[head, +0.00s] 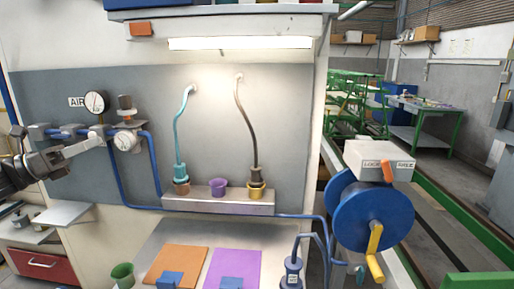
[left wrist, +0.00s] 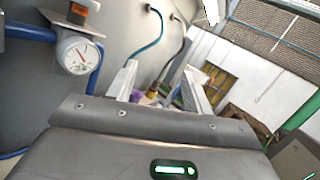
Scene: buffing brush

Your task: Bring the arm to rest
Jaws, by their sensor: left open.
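My left gripper (head: 85,147) reaches in from the left in the head view, in front of the grey wall panel and close to the air gauges. In the left wrist view its two pale fingers (left wrist: 160,82) stand apart, with nothing held between them. The pressure gauge (left wrist: 78,53) shows to the left of the fingers there. My right gripper is in neither view.
A ledge (head: 205,204) holds brown, purple and yellow cups; teal and dark hoses run down to the outer two. Below lie orange (head: 177,261) and purple (head: 236,264) mats with blue blocks. A blue reel (head: 365,218) with a yellow crank stands right.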

